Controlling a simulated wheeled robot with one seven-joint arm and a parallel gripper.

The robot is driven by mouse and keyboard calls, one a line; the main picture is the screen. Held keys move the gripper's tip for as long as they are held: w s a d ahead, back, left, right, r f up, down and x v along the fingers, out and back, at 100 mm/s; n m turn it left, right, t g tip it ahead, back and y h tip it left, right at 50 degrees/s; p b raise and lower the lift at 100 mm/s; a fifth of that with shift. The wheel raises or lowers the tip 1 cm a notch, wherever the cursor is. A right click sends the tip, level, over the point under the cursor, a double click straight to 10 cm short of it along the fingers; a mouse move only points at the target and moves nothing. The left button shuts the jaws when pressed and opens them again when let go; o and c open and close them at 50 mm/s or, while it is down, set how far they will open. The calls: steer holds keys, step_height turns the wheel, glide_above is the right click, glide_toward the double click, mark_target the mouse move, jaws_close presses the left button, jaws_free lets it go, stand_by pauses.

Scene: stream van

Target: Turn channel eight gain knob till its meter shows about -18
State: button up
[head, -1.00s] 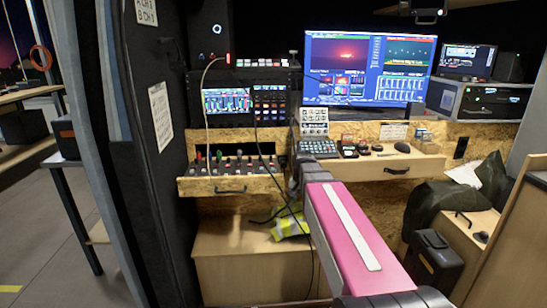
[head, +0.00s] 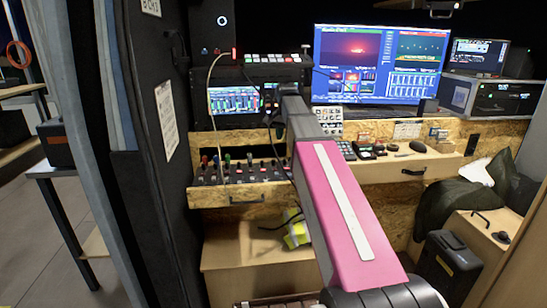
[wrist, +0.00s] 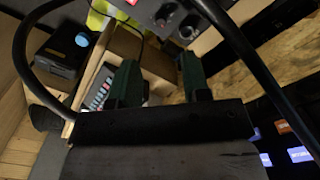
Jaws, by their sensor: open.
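In the head view, a panel of knobs (head: 240,172) sits in a wooden drawer below the rack. Channel eight's knob cannot be told apart from the others. The meter screen (head: 232,101) with coloured bars is above the drawer; its readings are too small to read, and my arm hides the right end of the rack row. My gripper (wrist: 162,80) is open and empty in the wrist view, with its two dark green fingers apart. A grey panel with dark knobs (wrist: 187,29) shows beyond the fingertips, with a gap between. In the head view my arm hides the gripper.
Black cables (wrist: 240,45) cross the wrist view beside the fingers. A thin pale cable (head: 212,90) hangs before the meter screen. A large monitor (head: 374,65) stands right of the rack. A wooden shelf (head: 380,172) carries small consoles.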

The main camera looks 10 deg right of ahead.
mark_target(285, 162)
step_height(285, 162, down, 11)
steer(key=shift+w+r, duration=0.1)
steer(key=shift+r, duration=0.05)
stand_by(0.4)
jaws_close()
